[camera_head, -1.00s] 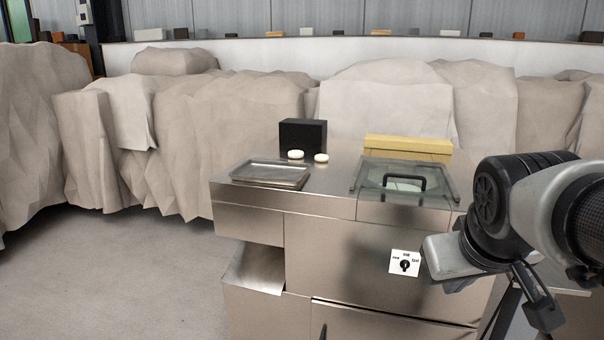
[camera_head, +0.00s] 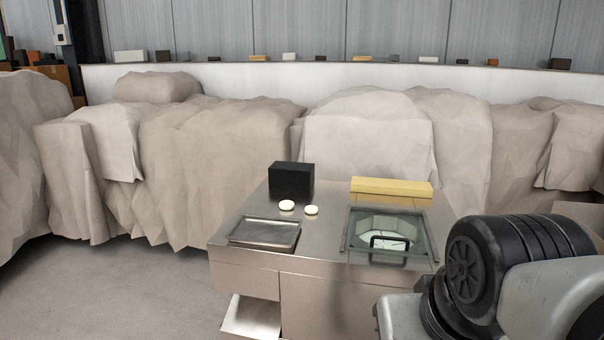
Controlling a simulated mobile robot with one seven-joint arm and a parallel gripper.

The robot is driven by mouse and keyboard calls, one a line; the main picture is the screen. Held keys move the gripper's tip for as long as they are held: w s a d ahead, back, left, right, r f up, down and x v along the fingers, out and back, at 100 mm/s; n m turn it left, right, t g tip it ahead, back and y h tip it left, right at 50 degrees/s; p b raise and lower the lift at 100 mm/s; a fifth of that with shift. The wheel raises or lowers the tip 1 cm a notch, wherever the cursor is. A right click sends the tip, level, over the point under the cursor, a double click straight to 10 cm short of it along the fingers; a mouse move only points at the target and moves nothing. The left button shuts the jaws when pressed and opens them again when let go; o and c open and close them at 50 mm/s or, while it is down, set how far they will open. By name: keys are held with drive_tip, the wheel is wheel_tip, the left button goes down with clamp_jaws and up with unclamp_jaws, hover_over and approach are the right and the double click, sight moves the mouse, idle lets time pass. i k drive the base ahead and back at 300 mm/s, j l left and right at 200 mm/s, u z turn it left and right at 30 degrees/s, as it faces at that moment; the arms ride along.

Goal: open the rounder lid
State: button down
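The rounder is a steel machine (camera_head: 245,280) with a flat top. Its lid (camera_head: 421,233) is a clear pane with a dark frame, set in the right part of the top, and it lies flat and closed. A black bar handle (camera_head: 389,240) stands on the lid near its front edge. Something pale shows through the pane. My arm is at the lower right, in front of and to the right of the machine. My gripper's fingers are outside the picture, so whether they are open or shut is not shown.
A shallow metal tray (camera_head: 266,232) lies on the left of the top. Two pale dough pieces (camera_head: 287,205) (camera_head: 311,210) and a black box (camera_head: 291,181) are behind it. A yellow block (camera_head: 391,187) lies behind the lid. Draped covers (camera_head: 215,170) line the back; floor at left is clear.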

sight(435, 252)
drive_tip(key=i+j+z, duration=0.1)
drive_tip(key=i+z, duration=0.3)
drive_tip(key=i, duration=0.5)
